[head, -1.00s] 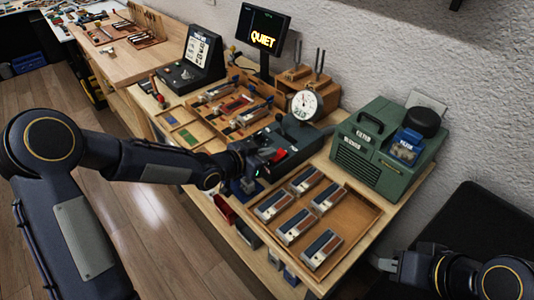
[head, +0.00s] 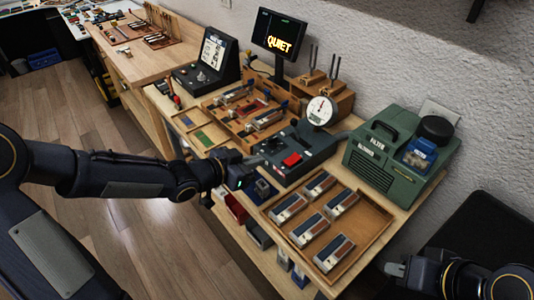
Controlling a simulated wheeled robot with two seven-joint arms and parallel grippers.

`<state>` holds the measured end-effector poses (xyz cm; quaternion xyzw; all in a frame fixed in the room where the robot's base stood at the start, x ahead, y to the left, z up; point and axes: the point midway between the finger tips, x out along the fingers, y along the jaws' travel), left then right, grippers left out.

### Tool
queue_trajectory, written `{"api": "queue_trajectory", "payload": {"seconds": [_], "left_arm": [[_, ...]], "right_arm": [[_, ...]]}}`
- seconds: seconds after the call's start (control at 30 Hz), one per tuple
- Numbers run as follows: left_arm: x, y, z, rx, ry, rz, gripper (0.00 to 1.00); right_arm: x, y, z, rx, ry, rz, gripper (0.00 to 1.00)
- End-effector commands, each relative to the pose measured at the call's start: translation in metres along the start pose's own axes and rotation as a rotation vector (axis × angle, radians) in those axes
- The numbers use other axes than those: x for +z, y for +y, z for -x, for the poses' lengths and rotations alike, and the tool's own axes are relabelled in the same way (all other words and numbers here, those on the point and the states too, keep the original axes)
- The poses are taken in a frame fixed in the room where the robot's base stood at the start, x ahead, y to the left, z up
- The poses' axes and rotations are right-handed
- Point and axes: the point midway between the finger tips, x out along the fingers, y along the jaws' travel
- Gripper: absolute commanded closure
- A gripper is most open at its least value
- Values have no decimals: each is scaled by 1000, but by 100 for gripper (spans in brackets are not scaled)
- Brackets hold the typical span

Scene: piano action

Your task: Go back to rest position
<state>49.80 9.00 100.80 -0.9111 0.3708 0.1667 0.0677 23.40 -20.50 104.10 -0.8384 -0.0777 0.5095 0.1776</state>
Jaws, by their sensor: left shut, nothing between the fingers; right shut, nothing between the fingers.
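My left gripper (head: 250,170) is shut and empty. My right gripper (head: 394,269) is shut and empty at the lower right, past the bench's right end and near a dark surface.
A wooden tray (head: 372,247) holds several small blocks. A green filter box (head: 370,175) stands at the right. A wooden rack (head: 215,110), a black panel (head: 207,62) and a screen reading "QUIET" (head: 278,33) stand behind. Open floor (head: 150,240) lies in front.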

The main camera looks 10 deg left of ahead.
Motion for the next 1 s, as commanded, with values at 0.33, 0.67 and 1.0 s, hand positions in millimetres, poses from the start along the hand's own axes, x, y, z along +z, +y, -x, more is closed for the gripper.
{"api": "queue_trajectory", "payload": {"seconds": [0.33, 0.67, 1.0], "left_arm": [[2, 1, 8, 1, 0, 0, 100], [2, 0, 8, -5, -6, 0, 100], [21, -38, 115, -394, -350, 123, 100]], "right_arm": [[-1, 0, 1, 0, 0, 0, 100], [-1, -1, 1, 0, 0, 0, 100], [-1, 0, 1, 0, 0, 0, 100]]}}
